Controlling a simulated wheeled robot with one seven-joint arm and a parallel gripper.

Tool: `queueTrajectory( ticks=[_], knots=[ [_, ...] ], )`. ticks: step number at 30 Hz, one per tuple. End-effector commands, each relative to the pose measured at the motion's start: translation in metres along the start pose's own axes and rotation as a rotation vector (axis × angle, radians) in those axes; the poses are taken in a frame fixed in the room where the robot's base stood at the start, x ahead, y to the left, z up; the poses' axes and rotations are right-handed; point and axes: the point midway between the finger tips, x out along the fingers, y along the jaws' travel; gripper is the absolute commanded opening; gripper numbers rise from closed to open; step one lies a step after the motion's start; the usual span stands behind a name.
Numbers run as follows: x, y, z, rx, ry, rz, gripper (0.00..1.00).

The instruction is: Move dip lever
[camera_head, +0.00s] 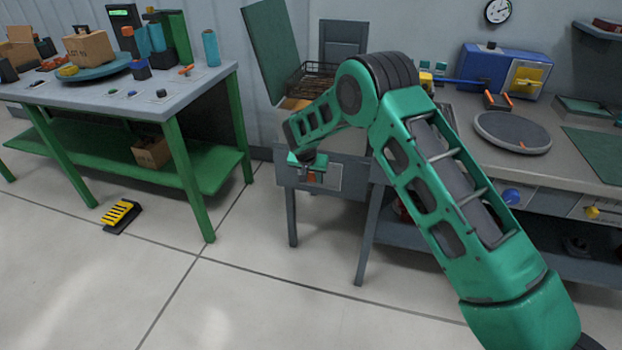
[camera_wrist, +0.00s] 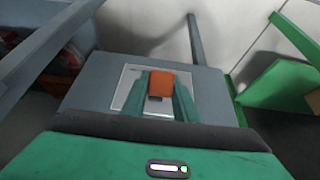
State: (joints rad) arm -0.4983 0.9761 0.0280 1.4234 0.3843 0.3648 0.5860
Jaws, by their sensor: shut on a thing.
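The dip lever shows in the wrist view as an orange block-shaped handle (camera_wrist: 161,83) in front of a pale plate (camera_wrist: 128,92) on a grey panel. My gripper (camera_wrist: 163,97) has its two green fingers on either side of this handle and is shut on it. In the head view my gripper (camera_head: 308,164) is at the front of the grey dip station (camera_head: 348,176), with a bit of the orange-red lever (camera_head: 316,177) showing below it. The fingers and arm hide most of the lever there.
A wire basket (camera_head: 313,82) is at the dip station, below a raised green lid (camera_head: 268,48). A green-legged table (camera_head: 168,93) stands left, with a yellow-striped pedal (camera_head: 121,213) on the floor. A workbench (camera_head: 570,160) stands right. The front floor is clear.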

Motion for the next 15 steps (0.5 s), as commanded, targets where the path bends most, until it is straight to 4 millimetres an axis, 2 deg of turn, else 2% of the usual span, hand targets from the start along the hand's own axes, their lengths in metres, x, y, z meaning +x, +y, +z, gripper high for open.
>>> queueTrajectory(
  ticks=[1,3,11,15],
  knots=[
    [-0.0036,-0.0036,-0.0082,0.004,0.015,-0.011,0.31],
    [-0.0034,-0.003,-0.0076,0.004,0.014,-0.01,0.45],
    [-0.0022,-0.0011,-0.0044,0.003,0.008,-0.005,0.45],
    [-0.0091,-0.0012,-0.0042,0.003,0.008,-0.005,0.45]
  ],
)
